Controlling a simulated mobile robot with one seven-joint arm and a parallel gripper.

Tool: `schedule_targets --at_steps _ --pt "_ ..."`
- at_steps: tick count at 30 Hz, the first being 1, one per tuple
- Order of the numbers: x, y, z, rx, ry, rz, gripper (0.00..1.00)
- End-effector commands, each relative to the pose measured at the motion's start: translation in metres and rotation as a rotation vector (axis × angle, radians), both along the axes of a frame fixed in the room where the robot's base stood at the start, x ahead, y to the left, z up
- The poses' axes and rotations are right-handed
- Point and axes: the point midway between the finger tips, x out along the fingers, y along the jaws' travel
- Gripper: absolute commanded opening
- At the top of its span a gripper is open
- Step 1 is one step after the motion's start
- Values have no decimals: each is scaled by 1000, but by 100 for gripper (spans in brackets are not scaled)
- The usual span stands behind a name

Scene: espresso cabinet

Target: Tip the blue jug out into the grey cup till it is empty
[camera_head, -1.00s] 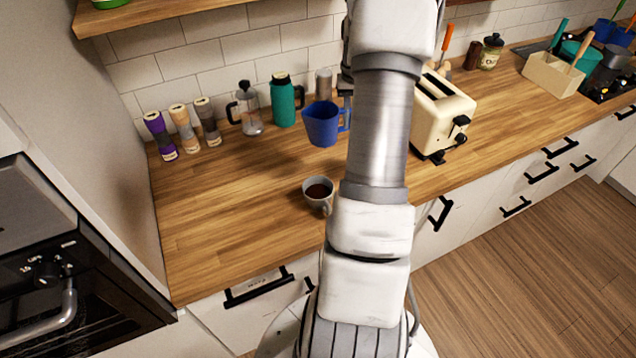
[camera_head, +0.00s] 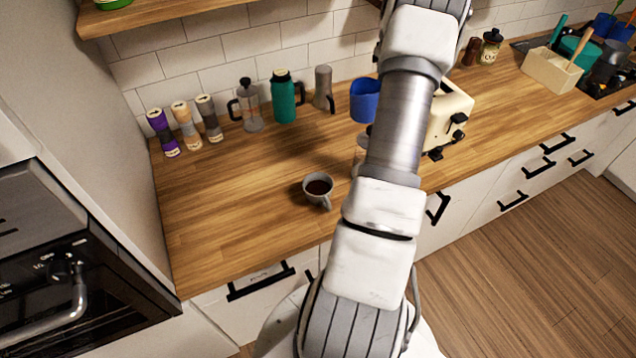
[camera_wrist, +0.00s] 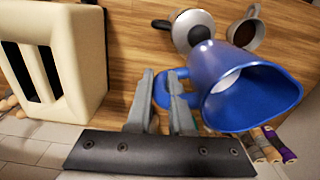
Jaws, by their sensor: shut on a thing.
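The blue jug (camera_head: 365,101) is held in the air above the counter, near the toaster, apart from the cup. In the wrist view the jug (camera_wrist: 215,68) shows its wide mouth, with a pale patch inside that may be its contents. My gripper (camera_wrist: 162,92) is shut on the jug's handle; in the head view my arm hides it. The grey cup (camera_head: 325,201) stands upright on the counter, left of my arm, with dark brown liquid in it. The cup (camera_wrist: 262,35) also shows at the top of the wrist view.
A cream toaster (camera_head: 452,118) stands right of the jug. A partly hidden greyish vessel (camera_head: 359,150) stands between cup and toaster. The counter left of the cup is clear.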

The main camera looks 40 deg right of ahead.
Motion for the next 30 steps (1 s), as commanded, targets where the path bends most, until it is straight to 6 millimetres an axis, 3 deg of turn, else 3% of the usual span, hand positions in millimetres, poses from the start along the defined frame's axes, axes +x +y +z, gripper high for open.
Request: schedule_targets --at_steps 16,30 --pt "1 15 6 -184 3 2 0" --pt "2 38 25 -419 8 3 0"
